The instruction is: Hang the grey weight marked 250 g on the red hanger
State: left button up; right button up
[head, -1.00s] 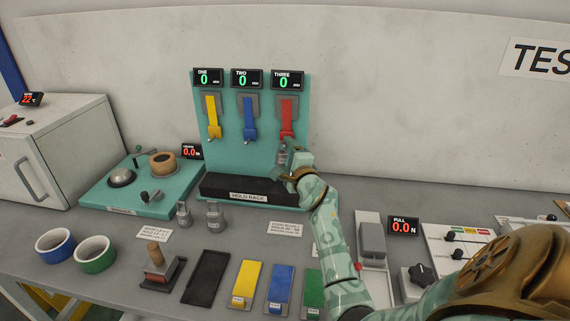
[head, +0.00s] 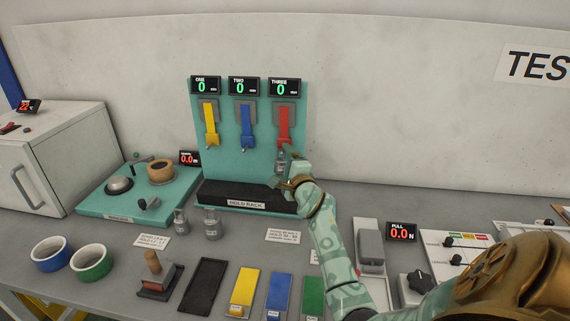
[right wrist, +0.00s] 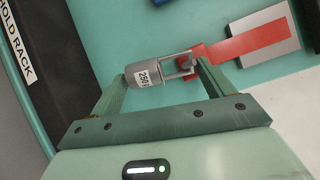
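The grey weight (right wrist: 146,75) with a "250" label is in front of the red hanger (right wrist: 245,42) in the right wrist view. Its wire loop is at the hanger's lower end and appears to be around the hook, though contact is hard to tell. In the head view the weight (head: 281,161) is just below the red hanger (head: 284,125), under the THREE display, which reads 0. My right gripper (right wrist: 162,72) has its fingers spread, one by the weight's base and one by the loop. My left gripper is out of view.
Yellow (head: 209,125) and blue (head: 246,125) hangers are left of the red one. The dark hold rack (head: 245,197) lies below. Two other grey weights (head: 212,224) (head: 180,222) stand on the bench. Coloured pads and a pull gauge (head: 401,232) are nearer.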

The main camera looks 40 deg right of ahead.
jog(key=shift+o, duration=0.4)
jog(key=shift+d+r, duration=0.15)
jog(key=shift+r, duration=0.25)
jog(key=shift+s, duration=0.1)
